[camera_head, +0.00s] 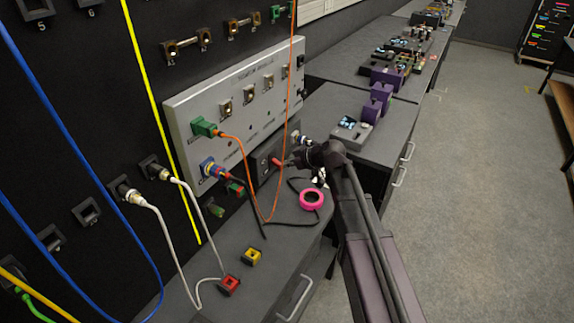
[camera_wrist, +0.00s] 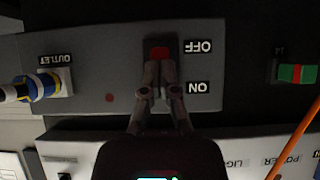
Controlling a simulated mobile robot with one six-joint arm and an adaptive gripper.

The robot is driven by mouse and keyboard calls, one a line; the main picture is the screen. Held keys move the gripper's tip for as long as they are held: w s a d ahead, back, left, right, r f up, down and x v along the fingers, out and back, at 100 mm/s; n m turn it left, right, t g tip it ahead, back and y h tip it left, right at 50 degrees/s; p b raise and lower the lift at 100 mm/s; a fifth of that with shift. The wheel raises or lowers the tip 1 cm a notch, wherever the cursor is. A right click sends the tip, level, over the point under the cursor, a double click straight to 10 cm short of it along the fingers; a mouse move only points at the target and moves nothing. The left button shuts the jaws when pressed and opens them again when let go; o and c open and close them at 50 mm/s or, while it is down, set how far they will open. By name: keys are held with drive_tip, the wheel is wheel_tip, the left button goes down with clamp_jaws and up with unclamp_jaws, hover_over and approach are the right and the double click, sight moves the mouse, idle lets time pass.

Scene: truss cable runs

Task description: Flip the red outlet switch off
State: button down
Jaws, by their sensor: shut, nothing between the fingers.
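The outlet box (camera_wrist: 95,80) fills much of the wrist view, its labels upside down. Its red switch (camera_wrist: 160,53) shows a red end beside the OFF label (camera_wrist: 198,46). The part beside the ON label (camera_wrist: 198,87) is largely hidden by my fingers. My gripper (camera_wrist: 160,66) is shut and empty, its fingertips at the lower edge of the red part; I cannot tell whether they touch. In the head view the box (camera_head: 262,171) is low on the wall, with my gripper (camera_head: 287,162) right in front of the red switch (camera_head: 276,162).
A blue, white and yellow plug (camera_wrist: 40,88) sits in the outlet box. A grey power panel (camera_head: 235,100) with a green connector (camera_head: 204,128) is above it. An orange cable (camera_head: 242,160) hangs close by. A pink tape roll (camera_head: 311,199) lies on the cabinet below.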

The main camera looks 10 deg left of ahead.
drive_tip(key=shift+w+a+r, duration=0.25)
drive_tip(key=shift+a+r, duration=0.1)
drive_tip(key=shift+a, duration=0.2)
drive_tip(key=shift+p, duration=0.3)
drive_tip(key=shift+d, duration=0.1)
drive_tip(key=s+d+r+p, duration=0.3)
drive_tip(key=d, duration=0.5)
drive_tip(key=shift+s+d+r, duration=0.2)
drive_tip(key=shift+s+r, duration=0.05)
drive_tip(key=shift+r, duration=0.05)
idle(0.4)
